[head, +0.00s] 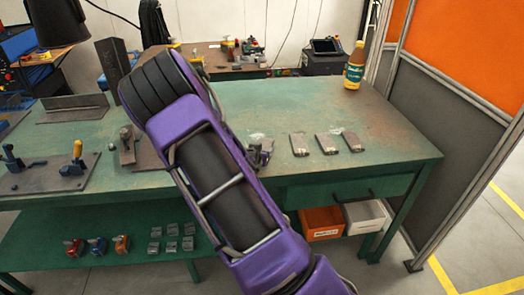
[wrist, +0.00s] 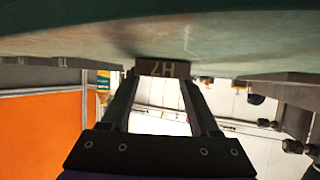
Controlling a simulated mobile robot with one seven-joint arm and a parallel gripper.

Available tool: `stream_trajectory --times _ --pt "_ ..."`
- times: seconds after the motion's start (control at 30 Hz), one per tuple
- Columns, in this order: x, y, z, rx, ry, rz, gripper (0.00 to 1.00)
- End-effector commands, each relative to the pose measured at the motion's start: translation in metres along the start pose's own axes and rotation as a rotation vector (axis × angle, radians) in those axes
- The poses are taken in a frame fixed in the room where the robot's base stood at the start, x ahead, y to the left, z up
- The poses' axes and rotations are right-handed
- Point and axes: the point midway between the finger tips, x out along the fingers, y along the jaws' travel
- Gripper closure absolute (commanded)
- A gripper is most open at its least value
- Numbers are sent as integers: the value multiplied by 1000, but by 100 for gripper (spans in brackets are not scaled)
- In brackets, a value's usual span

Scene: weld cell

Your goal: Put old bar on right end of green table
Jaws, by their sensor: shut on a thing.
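My gripper (wrist: 157,76) is shut on a dark bar (wrist: 150,68) with pale characters on its end, seen upside down in the wrist view. The bar is at the green surface of the table; I cannot tell whether it touches it. In the head view my purple arm reaches over the green table (head: 236,99), and a small grey part (head: 260,153) beside it is partly hidden. To its right, three flat grey bars lie in a row: one bar (head: 299,145), a second bar (head: 326,144) and a third bar (head: 352,142). I cannot tell which is old.
The table's right end (head: 405,143) is bare. A yellow bottle (head: 355,66) stands at the back right. Fixture plates (head: 50,175) with clamps lie on the left. An orange partition (head: 460,50) stands right of the table. Orange and white bins (head: 321,223) sit below.

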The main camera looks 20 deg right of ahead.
Motion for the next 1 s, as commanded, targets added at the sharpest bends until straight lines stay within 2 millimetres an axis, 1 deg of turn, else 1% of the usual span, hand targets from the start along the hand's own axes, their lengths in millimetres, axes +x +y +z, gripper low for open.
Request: stream_trajectory --times 0.03,0.1,0.27,0.3,0.43,0.7,0.8,0.87,0.97,1.0 --pt "0 0 -3 2 5 -1 100" --pt "0 0 -3 2 5 -1 100" --pt "2 0 1 2 5 0 100" --pt "1 0 2 0 0 0 31" --pt "1 0 2 0 0 0 8" --pt "1 0 1 0 0 0 8" --pt "-2 0 -3 0 0 0 8" --pt "-8 0 -2 0 -1 -1 8" --pt "-26 -1 -2 0 -2 -3 8" --pt "-35 -1 -3 1 -1 -2 8"
